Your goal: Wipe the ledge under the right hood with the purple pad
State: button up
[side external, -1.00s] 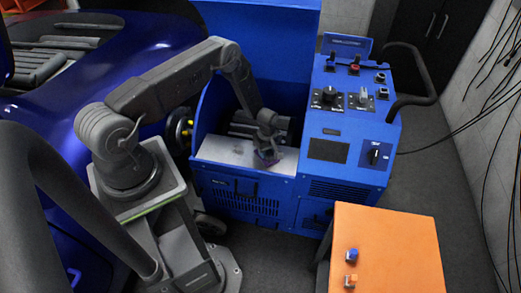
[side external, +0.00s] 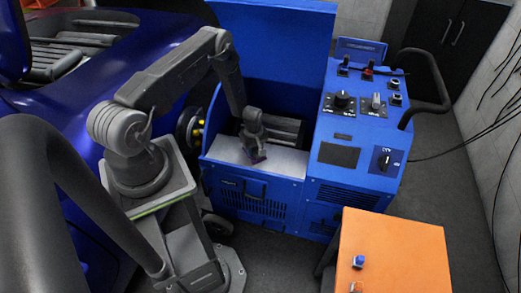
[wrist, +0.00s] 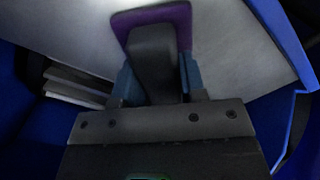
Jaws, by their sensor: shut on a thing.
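The purple pad (wrist: 183,14) has a dark block-shaped grip (wrist: 152,60) on its back. My gripper (side external: 255,146) is shut on this grip, with one blue-grey finger on each side in the wrist view (wrist: 158,82). The pad (side external: 258,157) lies at the pale grey ledge (side external: 288,162), near the middle of its length in the side view. The ledge also fills much of the upper wrist view (wrist: 235,45). The pad's underside is hidden, so I cannot tell whether it fully touches the surface.
A blue control console (side external: 350,125) with knobs stands right of the ledge. Dark slats (side external: 285,130) lie behind it. A tall blue panel (side external: 275,40) rises behind. An orange-topped table (side external: 395,250) stands front right. A dark blue car (side external: 60,110) is at left.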

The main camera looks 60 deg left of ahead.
aim_at(236, 151)
jog(key=shift+s+a, duration=2.7)
jog(key=shift+s, duration=0.05)
notch_tip(236, 151, up, 8)
